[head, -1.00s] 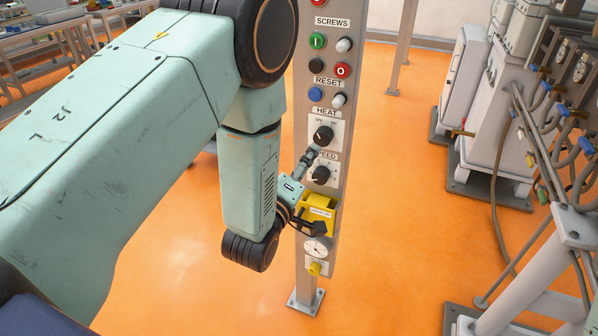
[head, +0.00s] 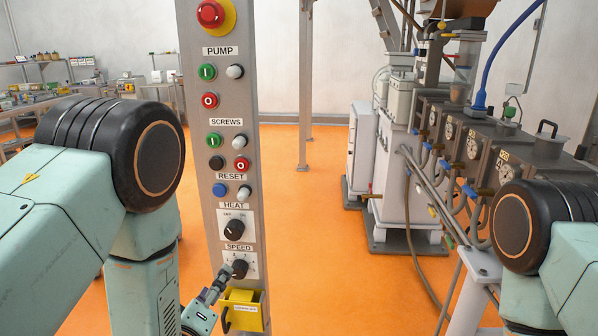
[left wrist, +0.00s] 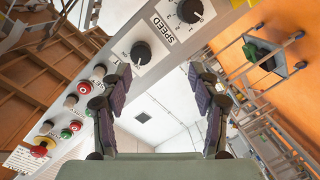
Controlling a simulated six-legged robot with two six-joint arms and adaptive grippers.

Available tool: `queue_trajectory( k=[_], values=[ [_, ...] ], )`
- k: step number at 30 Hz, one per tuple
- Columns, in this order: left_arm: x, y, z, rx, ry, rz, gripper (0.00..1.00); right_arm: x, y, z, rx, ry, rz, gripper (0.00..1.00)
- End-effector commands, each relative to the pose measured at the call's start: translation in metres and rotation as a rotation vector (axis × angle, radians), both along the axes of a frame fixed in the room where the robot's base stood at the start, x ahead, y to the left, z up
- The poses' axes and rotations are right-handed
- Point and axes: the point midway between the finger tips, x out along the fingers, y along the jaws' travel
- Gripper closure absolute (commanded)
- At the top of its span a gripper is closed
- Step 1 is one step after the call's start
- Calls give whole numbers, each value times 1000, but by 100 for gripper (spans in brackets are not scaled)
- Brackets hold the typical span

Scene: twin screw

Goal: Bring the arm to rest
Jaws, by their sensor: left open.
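My left gripper (head: 224,274) shows small in the head view, beside the lower left of the black SPEED knob (head: 240,268) on the grey control column (head: 221,110). In the left wrist view the gripper's two dark fingers stand apart (left wrist: 159,72) with nothing between them. The HEAT knob (left wrist: 140,53) and SPEED knob (left wrist: 188,10) are beyond the fingertips, and I see no contact. My left arm (head: 60,235) fills the lower left of the head view. Part of my right arm (head: 545,235) shows at the right edge; its gripper is outside the frame.
The column carries a red emergency stop (head: 210,13), several buttons and a yellow box (head: 243,309) below the SPEED knob. A grey machine (head: 470,130) with hoses stands at the right. Orange floor (head: 330,250) is open between column and machine.

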Motion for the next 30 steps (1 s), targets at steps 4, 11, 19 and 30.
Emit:
queue_trajectory(
  k=[4,11,19,30],
  values=[
    [-34,7,-66,289,290,-68,38,0,0,-4,0,0,0,100],
    [-139,21,-181,606,761,-310,38,0,0,-28,0,0,0,100],
    [-289,29,-266,700,1198,-651,38,0,0,-65,0,0,0,100],
    [-344,31,-299,632,1327,-690,38,0,0,-88,0,0,0,100]
  ],
)
